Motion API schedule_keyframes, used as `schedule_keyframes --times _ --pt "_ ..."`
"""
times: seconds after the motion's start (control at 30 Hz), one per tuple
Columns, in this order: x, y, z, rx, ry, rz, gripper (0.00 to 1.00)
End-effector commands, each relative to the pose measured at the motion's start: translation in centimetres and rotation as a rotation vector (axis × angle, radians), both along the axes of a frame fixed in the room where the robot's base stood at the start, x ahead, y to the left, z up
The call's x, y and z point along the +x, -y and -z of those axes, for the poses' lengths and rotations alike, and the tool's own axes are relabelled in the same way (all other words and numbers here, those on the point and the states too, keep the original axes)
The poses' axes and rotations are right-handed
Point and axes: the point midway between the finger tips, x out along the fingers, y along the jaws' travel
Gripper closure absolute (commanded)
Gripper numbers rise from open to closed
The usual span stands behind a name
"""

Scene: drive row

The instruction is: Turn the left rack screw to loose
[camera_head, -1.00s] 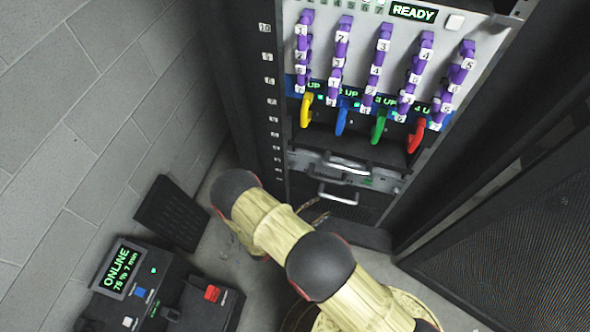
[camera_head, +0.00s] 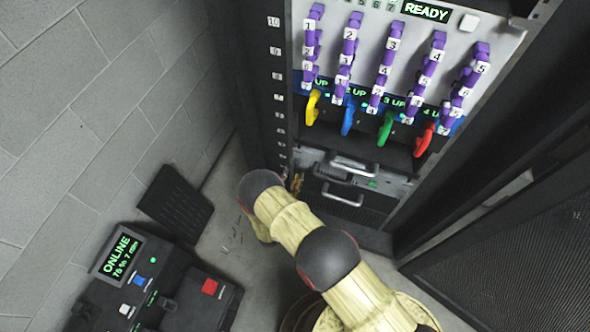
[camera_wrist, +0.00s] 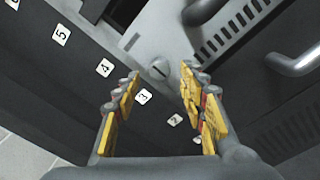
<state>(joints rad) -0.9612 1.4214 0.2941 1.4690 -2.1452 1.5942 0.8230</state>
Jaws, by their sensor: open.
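The left rack screw (camera_wrist: 158,69) is a round grey slotted head on a light metal ear beside the numbered rail, in the wrist view. Its slot runs diagonally. My gripper (camera_wrist: 160,88) is open, with one yellow-padded finger on each side of the screw in the picture. The fingers do not visibly touch it, and I cannot tell the gap in depth. In the head view my gripper (camera_head: 296,184) shows only as a small part in front of the lower rack, beyond my arm; the screw cannot be made out there.
The numbered rail (camera_wrist: 120,80) runs diagonally beside the screw. A unit handle (camera_wrist: 293,62) sticks out at the right. In the head view, coloured levers and purple plugs are above, the open mesh door (camera_head: 510,240) is at right, and a control box (camera_head: 150,285) at lower left.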

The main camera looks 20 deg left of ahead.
Motion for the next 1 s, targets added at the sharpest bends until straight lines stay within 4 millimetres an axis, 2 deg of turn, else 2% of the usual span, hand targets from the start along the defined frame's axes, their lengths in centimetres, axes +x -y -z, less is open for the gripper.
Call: schedule_keyframes --times 0.1,0.23,0.57,1.0 --pt "1.7 0.2 0.1 0.000 0.001 0.002 0.58" --pt "2.8 0.2 0.1 0.000 0.001 0.002 0.58" --pt "3.2 0.2 0.0 -0.002 0.000 0.000 0.58" --pt "3.2 0.2 0.0 -0.002 -0.001 0.001 0.82"
